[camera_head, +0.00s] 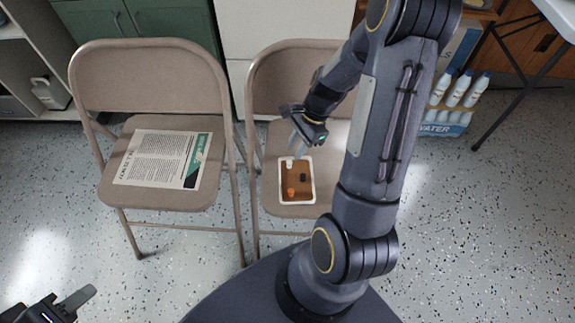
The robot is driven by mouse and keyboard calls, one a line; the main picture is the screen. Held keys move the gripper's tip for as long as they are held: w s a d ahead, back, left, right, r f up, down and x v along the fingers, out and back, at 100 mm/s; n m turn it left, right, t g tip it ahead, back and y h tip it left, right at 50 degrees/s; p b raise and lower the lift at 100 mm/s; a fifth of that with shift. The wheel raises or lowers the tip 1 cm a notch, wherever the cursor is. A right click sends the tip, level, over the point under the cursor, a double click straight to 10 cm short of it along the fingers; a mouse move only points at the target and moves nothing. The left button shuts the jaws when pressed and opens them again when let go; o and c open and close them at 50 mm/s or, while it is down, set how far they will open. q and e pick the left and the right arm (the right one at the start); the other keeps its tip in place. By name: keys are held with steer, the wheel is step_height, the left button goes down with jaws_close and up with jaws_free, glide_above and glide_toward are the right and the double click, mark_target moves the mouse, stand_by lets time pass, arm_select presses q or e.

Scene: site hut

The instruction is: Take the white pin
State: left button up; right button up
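A small white pin (289,163) stands at the far left end of a white-rimmed tray (311,196) with a brown inside, on the seat of the right folding chair. A black pin (303,177) and an orange pin (291,191) are also in the tray. My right gripper (298,153) points down at the tray's far end, very close to the white pin. The view is too small to tell whether its fingers touch the pin or how wide they are. My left gripper (70,301) is at the bottom left corner, over the floor, its fingers apart and empty.
The left folding chair (153,83) holds a printed newspaper (160,158). White bottles (459,91) in a blue pack marked WATER stand on the floor at right, by a table's legs. Cabinets line the back. The speckled floor in front of the chairs is clear.

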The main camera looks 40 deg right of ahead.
mark_target(290, 162)
steer(key=b+x, duration=0.2)
steer(key=x, duration=0.3)
steer(key=shift+s+d+f+b, duration=0.1)
steer(key=shift+d+f+b, duration=0.15)
steer(key=shift+f+b, duration=0.15)
steer(key=shift+r, duration=0.1)
steer(key=shift+c, duration=0.4)
jaws_close()
